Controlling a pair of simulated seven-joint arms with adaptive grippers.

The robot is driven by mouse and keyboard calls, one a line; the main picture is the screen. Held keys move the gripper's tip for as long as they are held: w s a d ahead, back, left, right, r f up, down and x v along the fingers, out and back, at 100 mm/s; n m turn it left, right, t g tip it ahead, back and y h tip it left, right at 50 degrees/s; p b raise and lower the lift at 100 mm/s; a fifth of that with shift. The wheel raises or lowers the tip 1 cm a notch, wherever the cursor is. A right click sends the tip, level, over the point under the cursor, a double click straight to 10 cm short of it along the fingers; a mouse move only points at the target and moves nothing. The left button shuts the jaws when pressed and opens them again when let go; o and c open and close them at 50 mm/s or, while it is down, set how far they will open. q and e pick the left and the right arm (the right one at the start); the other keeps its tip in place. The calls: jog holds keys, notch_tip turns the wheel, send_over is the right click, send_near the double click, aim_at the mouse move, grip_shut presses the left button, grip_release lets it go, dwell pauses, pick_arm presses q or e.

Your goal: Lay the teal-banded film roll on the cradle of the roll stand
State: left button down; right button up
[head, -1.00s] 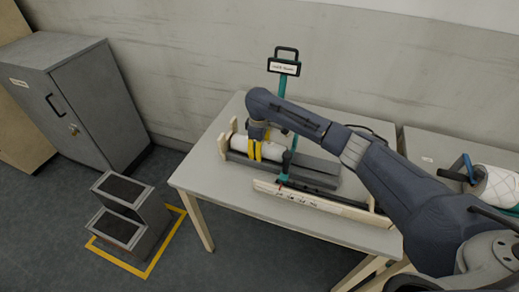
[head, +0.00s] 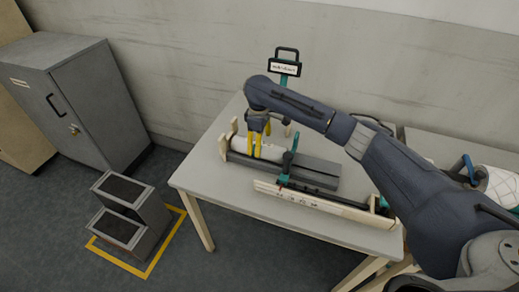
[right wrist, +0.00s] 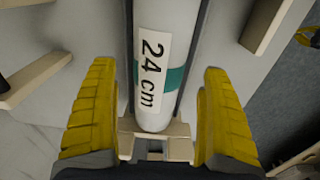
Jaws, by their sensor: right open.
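The white film roll (head: 272,153) lies lengthwise at the left part of the grey roll stand (head: 315,173). In the right wrist view the roll (right wrist: 150,110) shows a teal band and a "24 cm" label. Its near end is by a pale notched wooden piece (right wrist: 180,149); whether it touches it I cannot tell. My right gripper (head: 257,155) is open over the roll, its yellow fingers (right wrist: 158,112) apart on either side with gaps between them and the roll. My left gripper is not in view.
A sign post (head: 284,68) stands behind the stand. A long wooden rail (head: 318,201) with a teal upright lies in front. Another white roll (head: 499,185) is on the right table. A grey cabinet (head: 75,95) and step (head: 140,212) stand left.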

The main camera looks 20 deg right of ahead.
notch_tip(320, 180, up, 8)
jog(key=shift+r, duration=0.2)
